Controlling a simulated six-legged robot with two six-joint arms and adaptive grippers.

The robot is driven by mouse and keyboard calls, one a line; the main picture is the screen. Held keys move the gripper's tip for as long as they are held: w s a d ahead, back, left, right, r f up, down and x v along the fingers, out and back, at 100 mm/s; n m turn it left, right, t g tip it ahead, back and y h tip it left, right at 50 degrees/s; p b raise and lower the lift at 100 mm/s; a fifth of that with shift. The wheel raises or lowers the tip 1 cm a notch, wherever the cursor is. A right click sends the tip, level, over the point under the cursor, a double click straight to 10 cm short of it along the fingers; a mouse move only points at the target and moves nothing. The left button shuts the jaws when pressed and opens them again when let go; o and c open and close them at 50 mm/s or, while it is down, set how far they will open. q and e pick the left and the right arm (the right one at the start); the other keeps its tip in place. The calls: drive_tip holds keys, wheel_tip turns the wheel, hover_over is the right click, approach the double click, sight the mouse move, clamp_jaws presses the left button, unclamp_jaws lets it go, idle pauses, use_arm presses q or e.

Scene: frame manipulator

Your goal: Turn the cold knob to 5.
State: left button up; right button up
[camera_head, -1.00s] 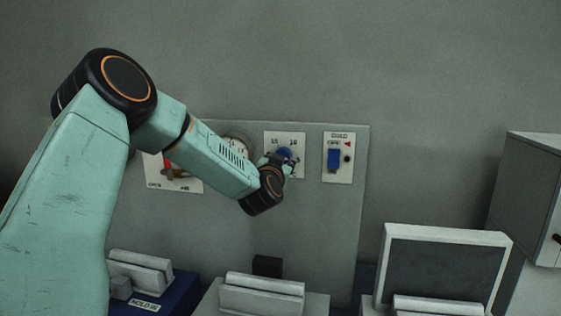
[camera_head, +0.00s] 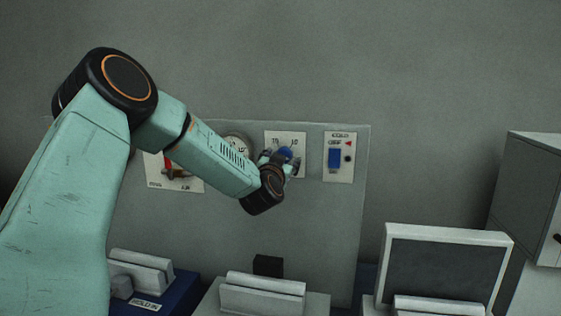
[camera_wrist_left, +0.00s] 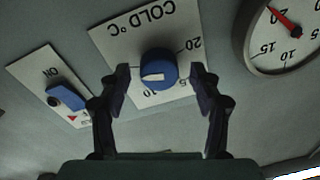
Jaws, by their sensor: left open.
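The cold knob (camera_wrist_left: 158,70) is a round blue dial with a pale pointer mark, on a white plate (camera_wrist_left: 112,40) reading COLD °C. In the left wrist view the plate's lettering is upside down, and 20 and 10 show near the knob. The pointer mark lies toward the left of that picture. My left gripper (camera_wrist_left: 163,84) is open, with one finger on each side of the knob; contact cannot be told. In the head view the knob (camera_head: 286,153) is partly hidden by my left gripper (camera_head: 275,160). My right gripper is not in view.
A blue switch (camera_wrist_left: 67,96) on its own plate sits beside the knob plate. A round gauge (camera_wrist_left: 285,52) with a red needle is on the other side. A red lever (camera_head: 170,165) is farther left on the grey panel (camera_head: 320,230). Consoles stand below.

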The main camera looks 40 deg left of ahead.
use_arm(q)
drive_tip(key=v, duration=1.1)
drive_tip(key=shift+s+d, duration=0.25)
drive_tip(key=shift+s, duration=0.1)
drive_tip(key=shift+s, duration=0.1)
